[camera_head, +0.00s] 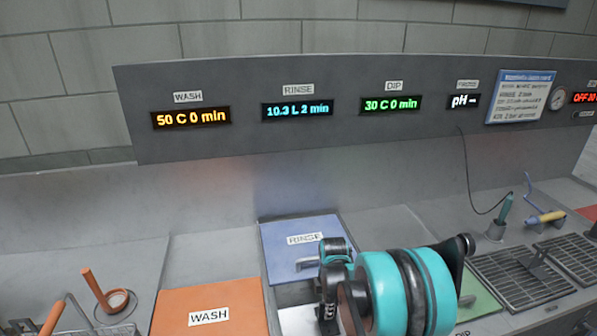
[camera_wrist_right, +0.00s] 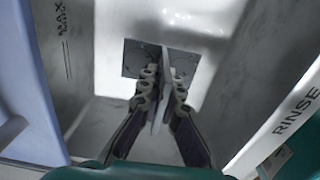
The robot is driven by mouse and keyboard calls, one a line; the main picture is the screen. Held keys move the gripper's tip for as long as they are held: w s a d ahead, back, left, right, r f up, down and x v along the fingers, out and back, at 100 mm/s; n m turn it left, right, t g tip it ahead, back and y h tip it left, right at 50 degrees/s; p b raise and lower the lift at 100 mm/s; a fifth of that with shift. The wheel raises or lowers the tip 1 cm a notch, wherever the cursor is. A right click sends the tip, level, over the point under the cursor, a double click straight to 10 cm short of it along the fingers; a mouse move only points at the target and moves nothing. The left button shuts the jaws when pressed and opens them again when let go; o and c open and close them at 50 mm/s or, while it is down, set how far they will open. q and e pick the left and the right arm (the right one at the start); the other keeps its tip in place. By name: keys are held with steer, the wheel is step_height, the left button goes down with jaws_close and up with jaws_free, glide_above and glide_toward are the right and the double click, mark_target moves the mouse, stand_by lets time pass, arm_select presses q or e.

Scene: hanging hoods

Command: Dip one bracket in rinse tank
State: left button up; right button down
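My right gripper (camera_wrist_right: 163,90) is shut on a grey metal bracket (camera_wrist_right: 140,60). Its two fingers lie on either side of the bracket's upright plate, and a flat plate with round holes sits beyond the fingertips. Bracket and fingers are between the grey walls of the rinse tank (camera_wrist_right: 70,50), which bears a MAX mark and a RINSE label. Whether the bracket is under water I cannot tell. In the head view my teal right arm covers the gripper and most of the tank opening. The blue RINSE lid (camera_head: 300,236) is raised behind the opening. My left gripper is out of view.
The orange WASH lid (camera_head: 210,311) lies left of the rinse tank, and a green lid (camera_head: 478,300) is partly hidden at right. Metal grates (camera_head: 520,280), a teal-handled probe (camera_head: 505,210) and a yellow-handled tool (camera_head: 546,217) are farther right. A display panel (camera_head: 340,75) spans the back.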

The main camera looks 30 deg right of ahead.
step_height(320, 180, up, 10)
steer(key=p, duration=0.6)
steer(key=shift+p, duration=0.3)
stand_by(0.7)
